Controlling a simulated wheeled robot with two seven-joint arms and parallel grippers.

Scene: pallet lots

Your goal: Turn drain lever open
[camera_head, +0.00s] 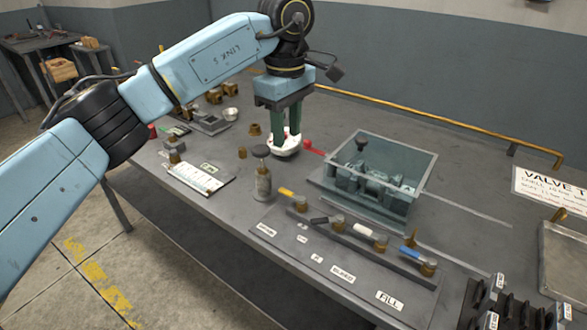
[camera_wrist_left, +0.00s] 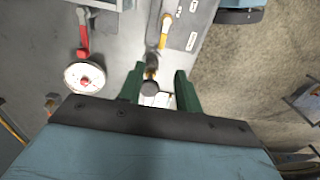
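A manifold (camera_head: 375,255) on the table carries a row of levers: yellow (camera_head: 287,192), black (camera_head: 320,220), white (camera_head: 362,233) and blue (camera_head: 412,253). The label at the blue end reads FILL (camera_head: 389,301); the leftmost label (camera_head: 265,230) is too small to read, so I cannot tell which lever is drain. My left gripper (camera_head: 287,138) points down above the table, behind the manifold; its green fingers stand apart and empty in the left wrist view (camera_wrist_left: 160,84). The yellow lever (camera_wrist_left: 166,28) shows ahead of the fingers there. My right gripper is not in view.
A white disc (camera_wrist_left: 84,78) and red lever (camera_head: 312,147) are near the gripper. A clipboard (camera_head: 197,178) lies at left.

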